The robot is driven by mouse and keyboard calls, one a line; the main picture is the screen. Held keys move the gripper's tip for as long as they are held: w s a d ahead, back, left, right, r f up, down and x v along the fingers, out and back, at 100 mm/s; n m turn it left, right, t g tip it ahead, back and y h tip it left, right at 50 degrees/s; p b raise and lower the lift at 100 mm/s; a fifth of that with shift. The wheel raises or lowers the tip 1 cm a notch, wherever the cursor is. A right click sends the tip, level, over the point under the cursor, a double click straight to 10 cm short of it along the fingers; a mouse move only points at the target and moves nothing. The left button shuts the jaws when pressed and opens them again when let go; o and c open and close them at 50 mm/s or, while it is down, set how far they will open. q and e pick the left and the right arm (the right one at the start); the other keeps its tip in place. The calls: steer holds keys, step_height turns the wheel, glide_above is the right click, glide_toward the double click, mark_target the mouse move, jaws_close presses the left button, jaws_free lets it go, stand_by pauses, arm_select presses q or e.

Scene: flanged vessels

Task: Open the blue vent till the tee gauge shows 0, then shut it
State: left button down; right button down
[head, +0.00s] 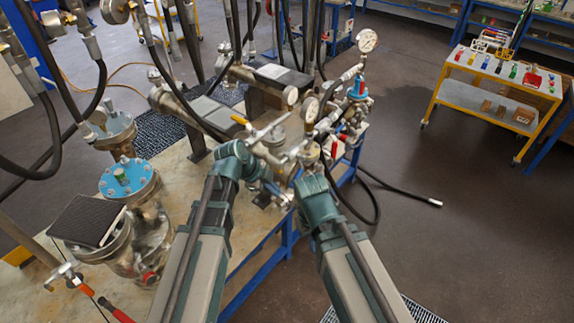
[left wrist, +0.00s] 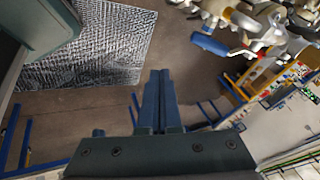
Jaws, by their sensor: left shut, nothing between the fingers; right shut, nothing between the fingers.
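Several round dial gauges stand on the pipework, one high at the back (head: 367,40) and one nearer the middle (head: 310,108); I cannot read them or tell which is the tee gauge. A blue part (head: 357,90) sits below the high gauge; I cannot tell whether it is the vent. In the left wrist view a blue handle (left wrist: 208,40) sits on metal fittings, apart from my left gripper (left wrist: 160,73), which is shut and empty. In the head view my left gripper's wrist (head: 237,155) reaches the pipework. My right gripper (head: 311,187) is beside it, shut, its fingertips hidden.
A flanged vessel with a blue top (head: 127,178) stands on the bench (head: 180,160) at left. Hanging black hoses crowd the upper left. A yellow trolley (head: 485,103) holds small parts at right. A loose hose end (head: 434,202) points over open floor.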

arm_select(q)
steer(key=w+a+r+m+t+h+p, duration=0.1)
steer(key=w+a+r+m+t+p, duration=0.15)
steer(key=w+r+m, duration=0.3)
steer(key=b, duration=1)
glide_toward(295, 178)
steer(key=shift+n+g, duration=0.25)
steer(key=shift+g, duration=0.1)
steer(key=x, duration=0.5)
steer(key=shift+w+a+f, duration=0.2)
steer(key=shift+w, duration=0.15)
steer(key=shift+w+d+f+b, duration=0.3)
steer(key=shift+d+f+b, duration=0.15)
steer(key=shift+f+b, duration=0.1)
steer(key=shift+d, duration=0.1)
